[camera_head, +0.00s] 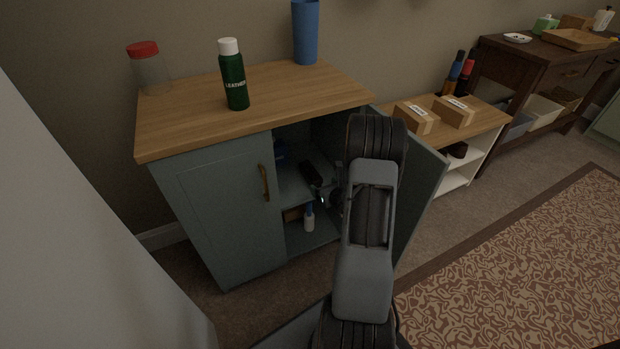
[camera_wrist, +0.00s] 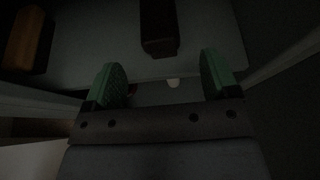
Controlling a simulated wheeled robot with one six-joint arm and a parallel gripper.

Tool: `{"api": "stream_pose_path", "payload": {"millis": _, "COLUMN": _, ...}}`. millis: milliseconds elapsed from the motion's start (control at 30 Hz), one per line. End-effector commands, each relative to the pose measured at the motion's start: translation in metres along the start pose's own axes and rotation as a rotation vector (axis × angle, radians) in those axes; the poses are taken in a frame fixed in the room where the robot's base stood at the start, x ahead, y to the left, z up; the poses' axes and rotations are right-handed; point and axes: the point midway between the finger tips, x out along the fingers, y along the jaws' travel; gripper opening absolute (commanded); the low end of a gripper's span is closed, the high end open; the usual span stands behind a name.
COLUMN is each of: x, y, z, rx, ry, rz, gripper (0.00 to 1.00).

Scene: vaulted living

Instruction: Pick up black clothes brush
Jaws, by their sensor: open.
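The black clothes brush, a dark elongated block (camera_wrist: 159,28), lies on a grey shelf in the wrist view, its near end just beyond the gap between my fingers. In the head view a dark shape that looks like it (camera_head: 311,173) is on the upper shelf inside the open cabinet. My gripper (camera_wrist: 163,77) is open and empty, its two green-padded fingers spread at the shelf's front edge. In the head view my gripper (camera_head: 331,198) is small and dark at the cabinet opening, partly hidden by my arm.
An orange-brown item (camera_wrist: 25,38) lies left of the brush. The grey-blue cabinet (camera_head: 222,210) has its right door (camera_head: 425,185) swung open beside my arm. A white bottle (camera_head: 309,222) stands on the lower shelf. A green bottle (camera_head: 234,78) stands on the wooden top.

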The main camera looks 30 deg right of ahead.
Motion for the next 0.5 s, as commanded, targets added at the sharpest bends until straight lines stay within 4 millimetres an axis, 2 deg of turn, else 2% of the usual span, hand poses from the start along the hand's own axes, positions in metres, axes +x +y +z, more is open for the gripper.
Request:
{"api": "stream_pose_path", "payload": {"millis": 100, "x": 0.016, "y": 0.0, "z": -0.001, "rx": -0.001, "ry": -0.001, "rz": 0.001, "gripper": 0.81}}
{"api": "stream_pose_path", "payload": {"millis": 367, "x": 0.03, "y": 0.001, "z": -0.002, "rx": -0.002, "ry": -0.001, "rz": 0.002, "gripper": 0.81}}
{"api": "stream_pose_path", "payload": {"millis": 500, "x": 0.05, "y": 0.001, "z": -0.005, "rx": -0.003, "ry": -0.001, "rz": 0.004, "gripper": 0.81}}
